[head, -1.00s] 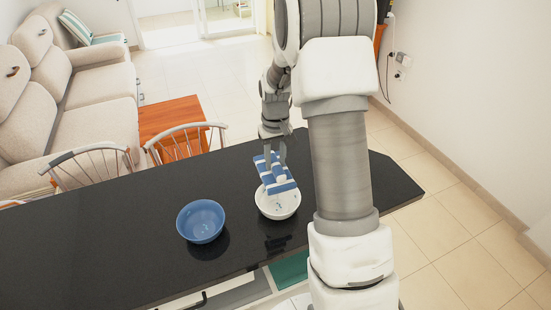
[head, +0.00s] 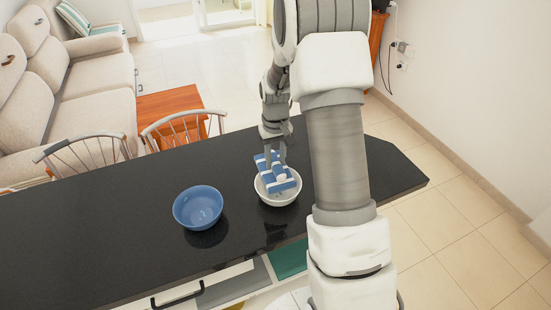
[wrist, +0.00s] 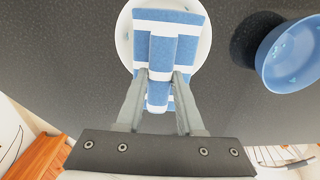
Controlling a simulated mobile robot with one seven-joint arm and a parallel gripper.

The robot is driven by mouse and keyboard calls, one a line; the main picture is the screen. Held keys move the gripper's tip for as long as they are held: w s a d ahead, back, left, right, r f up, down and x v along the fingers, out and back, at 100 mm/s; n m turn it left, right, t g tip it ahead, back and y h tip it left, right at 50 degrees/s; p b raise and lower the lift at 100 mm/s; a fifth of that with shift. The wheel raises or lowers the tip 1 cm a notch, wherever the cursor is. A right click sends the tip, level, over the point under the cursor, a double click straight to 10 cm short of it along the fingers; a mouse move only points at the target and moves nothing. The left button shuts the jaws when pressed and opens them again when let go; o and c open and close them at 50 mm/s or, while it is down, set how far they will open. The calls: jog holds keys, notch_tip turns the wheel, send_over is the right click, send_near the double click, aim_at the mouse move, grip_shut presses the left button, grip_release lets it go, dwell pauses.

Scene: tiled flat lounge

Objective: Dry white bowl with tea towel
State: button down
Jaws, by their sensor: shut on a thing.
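My gripper (head: 274,155) is shut on a blue and white striped tea towel (head: 277,184). It holds the towel over the white bowl (head: 287,199) on the black counter, and the towel overlaps the bowl's opening. In the wrist view the towel (wrist: 163,50) lies pinched between the two fingers (wrist: 160,85) and hides most of the white bowl (wrist: 124,40). I cannot tell whether the towel touches the bowl's inside.
A blue bowl (head: 198,207) with small droplets inside stands left of the white bowl on the counter (head: 100,240). Chairs (head: 185,130) stand along the counter's far side. The counter's left part is clear.

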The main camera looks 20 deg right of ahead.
aim_at(289, 172)
jog(key=shift+f+b, duration=0.35)
jog(key=shift+f, duration=0.1)
jog(key=shift+s+r+b, duration=0.1)
jog(key=shift+s+b, duration=0.35)
jog(key=shift+s, duration=2.55)
jog(key=shift+w+a, duration=1.5)
jog(key=shift+d, duration=3)
jog(key=shift+w+a, duration=1.5)
jog(key=shift+s+b, duration=0.45)
jog(key=shift+s, duration=2.55)
